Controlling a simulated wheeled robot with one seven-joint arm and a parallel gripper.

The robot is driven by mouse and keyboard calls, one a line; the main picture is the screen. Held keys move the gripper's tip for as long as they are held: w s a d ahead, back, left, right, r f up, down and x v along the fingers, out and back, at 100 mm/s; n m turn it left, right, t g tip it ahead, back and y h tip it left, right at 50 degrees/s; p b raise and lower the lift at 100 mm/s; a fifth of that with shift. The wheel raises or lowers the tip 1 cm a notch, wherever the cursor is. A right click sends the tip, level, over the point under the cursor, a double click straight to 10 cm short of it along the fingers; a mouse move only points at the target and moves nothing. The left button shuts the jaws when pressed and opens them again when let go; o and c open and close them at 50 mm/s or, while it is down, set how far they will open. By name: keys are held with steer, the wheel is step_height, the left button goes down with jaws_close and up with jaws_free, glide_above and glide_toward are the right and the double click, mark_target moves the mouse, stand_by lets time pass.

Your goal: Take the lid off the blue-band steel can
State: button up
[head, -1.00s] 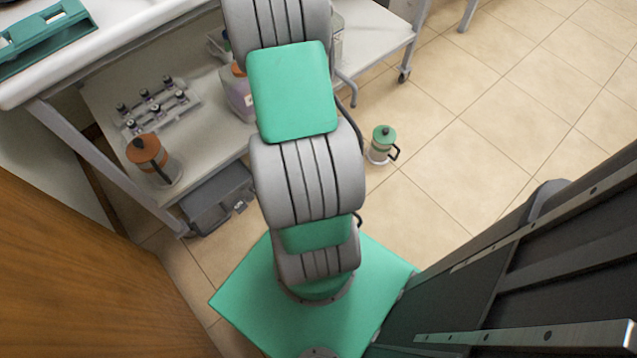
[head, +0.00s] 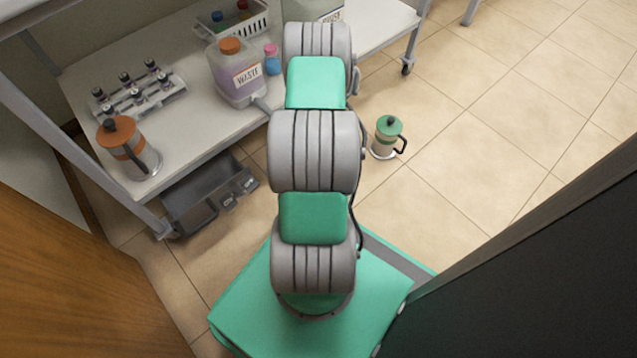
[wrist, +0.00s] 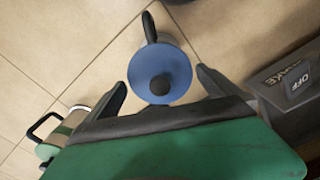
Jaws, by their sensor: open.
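The blue-band can shows in the wrist view from above as a round blue lid (wrist: 158,68) with a dark knob (wrist: 160,85) in its middle and a dark handle (wrist: 149,26) pointing to the top of the picture. My gripper (wrist: 162,80) is open, one finger on each side of the lid, with visible gaps and nothing held. The lid looks seated on the can. I cannot tell the height of the fingers above the lid. In the head view my arm hides the gripper and this can.
A green-lidded can (head: 387,137) stands on the floor; it also shows in the wrist view (wrist: 65,135). An orange-lidded can (head: 127,150), a vial rack (head: 137,97) and a waste jug (head: 237,75) stand on the low shelf. A dark box (wrist: 290,85) is close right of the gripper.

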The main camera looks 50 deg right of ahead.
steer(key=shift+c, duration=0.2)
steer(key=c, duration=1.1)
steer(key=shift+o, duration=0.2)
steer(key=shift+r, duration=0.1)
